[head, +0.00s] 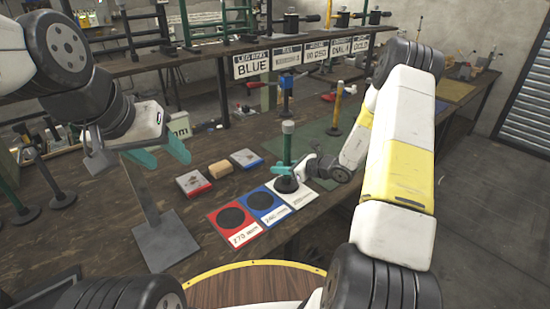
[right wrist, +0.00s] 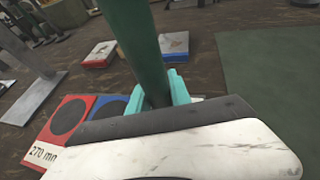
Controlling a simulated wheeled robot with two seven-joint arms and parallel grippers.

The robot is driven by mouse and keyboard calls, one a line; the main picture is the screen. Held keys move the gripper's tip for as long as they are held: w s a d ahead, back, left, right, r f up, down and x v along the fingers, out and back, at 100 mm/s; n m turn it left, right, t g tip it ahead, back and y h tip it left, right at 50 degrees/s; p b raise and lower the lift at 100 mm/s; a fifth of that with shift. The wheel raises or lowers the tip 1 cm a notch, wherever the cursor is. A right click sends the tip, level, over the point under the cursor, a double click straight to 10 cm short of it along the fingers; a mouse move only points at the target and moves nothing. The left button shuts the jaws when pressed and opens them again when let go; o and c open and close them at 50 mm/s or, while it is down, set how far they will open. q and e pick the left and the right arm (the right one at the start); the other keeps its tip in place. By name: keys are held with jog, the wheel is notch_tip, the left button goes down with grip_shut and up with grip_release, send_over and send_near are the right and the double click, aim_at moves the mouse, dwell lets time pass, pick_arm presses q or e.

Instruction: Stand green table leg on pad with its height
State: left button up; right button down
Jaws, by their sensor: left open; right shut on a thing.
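The green table leg (head: 287,148) is upright, with a dark round base over the white pad (head: 302,197). I cannot tell whether the base touches the pad. My right gripper (head: 297,170) is shut on the leg low on its shaft; the right wrist view shows the teal fingers (right wrist: 158,92) around the green shaft (right wrist: 138,42). Left of the white pad lie the blue pad (head: 274,212), marked 240 mm, and the red pad (head: 241,236), marked 270 mm, both with empty black discs. The white pad's label is unreadable. My left gripper (head: 160,158) is open and empty above the bench's left side.
A grey metal stand (head: 148,205) is left of the pads. Small boxes (head: 192,183) and a tan block (head: 219,168) lie behind them. A yellow leg (head: 336,112) and a blue leg (head: 286,92) stand farther back. A green mat (head: 322,148) lies behind the right gripper.

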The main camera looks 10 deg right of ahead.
jog(key=c, duration=1.2)
grip_release()
jog(key=shift+f, duration=0.1)
